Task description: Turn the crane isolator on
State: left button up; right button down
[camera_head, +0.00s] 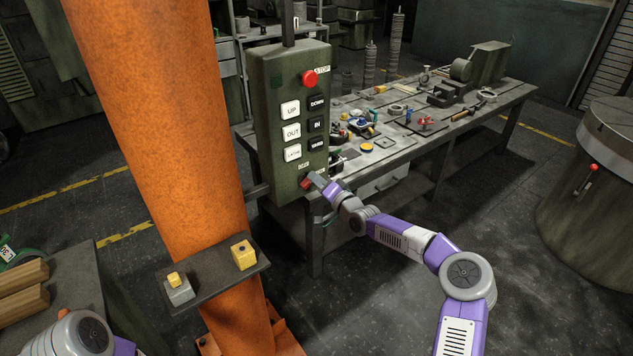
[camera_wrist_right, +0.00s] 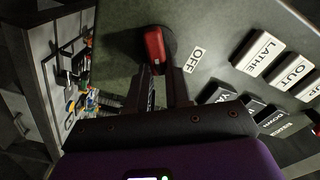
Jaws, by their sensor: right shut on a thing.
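The crane isolator is a red knob (camera_head: 306,182) on a dark round base, low on the front of a green control box (camera_head: 263,120). In the right wrist view the red knob (camera_wrist_right: 155,46) sits at the fingertips, beside an OFF label (camera_wrist_right: 196,60). My right gripper (camera_head: 314,178) reaches the box from the lower right and is shut on the knob; its fingers also show in the right wrist view (camera_wrist_right: 161,74). I cannot tell exactly which way the knob points. Only part of my left arm shows at the lower left; its gripper is out of view.
The box carries a red stop button (camera_head: 309,77) and several white and black buttons. A cluttered workbench (camera_head: 415,150) is behind. A round drum (camera_head: 597,220) stands right.

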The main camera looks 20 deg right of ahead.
jog(key=shift+d+f+m+b, duration=0.1)
jog(key=shift+f+m+b, duration=0.15)
jog(key=shift+m+b, duration=0.6)
jog(key=shift+a+f+m+b, duration=0.15)
jog(key=shift+m+b, duration=0.35)
jog(key=shift+m, duration=0.8)
jog(key=shift+d+f+m+b, duration=0.15)
jog(key=shift+f+m+b, duration=0.15)
jog(key=shift+m+b, duration=0.55)
jog(key=shift+m, duration=0.4)
jog(key=c, duration=1)
grip_release()
jog(key=shift+c, duration=0.2)
jog(key=shift+d+r, duration=0.1)
jog(key=v, duration=0.7)
jog(key=shift+s+p, duration=0.2)
jog(key=shift+p, duration=0.2)
